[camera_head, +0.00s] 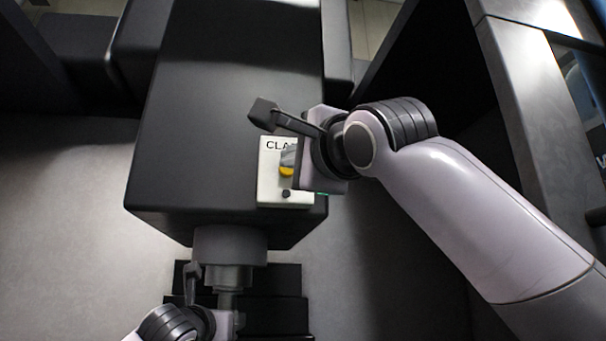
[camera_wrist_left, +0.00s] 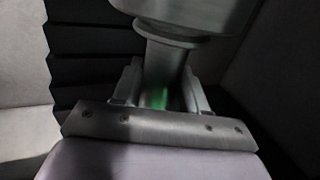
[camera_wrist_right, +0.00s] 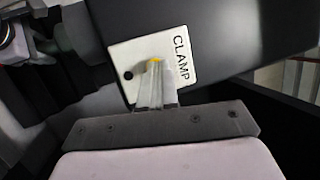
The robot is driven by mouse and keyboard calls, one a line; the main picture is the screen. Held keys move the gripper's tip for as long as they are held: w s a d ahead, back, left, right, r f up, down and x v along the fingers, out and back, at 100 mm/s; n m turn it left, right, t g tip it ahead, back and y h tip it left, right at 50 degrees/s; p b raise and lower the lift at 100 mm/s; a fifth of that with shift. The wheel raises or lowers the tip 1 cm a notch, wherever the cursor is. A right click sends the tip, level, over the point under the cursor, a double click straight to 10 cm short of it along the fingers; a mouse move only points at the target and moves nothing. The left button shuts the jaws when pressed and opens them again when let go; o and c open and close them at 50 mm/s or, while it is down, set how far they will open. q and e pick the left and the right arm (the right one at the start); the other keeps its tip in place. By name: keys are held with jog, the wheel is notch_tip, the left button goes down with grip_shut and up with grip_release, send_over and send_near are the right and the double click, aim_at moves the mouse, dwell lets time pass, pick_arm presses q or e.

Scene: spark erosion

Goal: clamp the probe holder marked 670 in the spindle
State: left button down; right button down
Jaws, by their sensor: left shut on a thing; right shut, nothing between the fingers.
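The spindle (camera_head: 230,245) is a grey cylinder under the black machine head. It also shows at the top of the left wrist view (camera_wrist_left: 190,12). My left gripper (camera_wrist_left: 157,98) is shut on a grey probe holder (camera_wrist_left: 165,62), upright directly below the spindle. The holder's top meets the spindle's underside; I cannot tell how far it is inserted. A green patch shows between the fingers; no 670 marking is readable. The white CLAMP panel (camera_head: 270,190) has a yellow-tipped control (camera_head: 286,171). My right gripper (camera_wrist_right: 155,85) is shut and empty at that control, partly hiding it; contact is unclear.
The black machine head (camera_head: 235,90) fills the middle of the head view. Black ribbed bellows (camera_head: 270,300) lie below it. A grey enclosure frame (camera_head: 545,120) stands at the right. Bare grey floor (camera_head: 70,210) is open at the left.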

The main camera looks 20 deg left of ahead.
pick_arm(q)
jog(key=shift+s+r, duration=0.1)
jog(key=shift+r, duration=0.35)
pick_arm(e)
jog(key=shift+s+d, duration=0.55)
jog(key=shift+s, duration=0.25)
jog(key=shift+s+d, duration=0.5)
jog(key=shift+s, duration=0.3)
pick_arm(q)
jog(key=c, duration=0.5)
grip_release()
jog(key=shift+f, duration=0.4)
jog(key=s, duration=0.2)
jog(key=s+b, duration=0.1)
jog(key=s, duration=0.1)
jog(key=s+b, duration=0.1)
jog(key=s, duration=0.2)
jog(key=shift+d+r, duration=0.2)
jog(key=shift+d, duration=0.2)
pick_arm(e)
notch_tip(320, 180, down, 2)
jog(key=shift+f, duration=0.1)
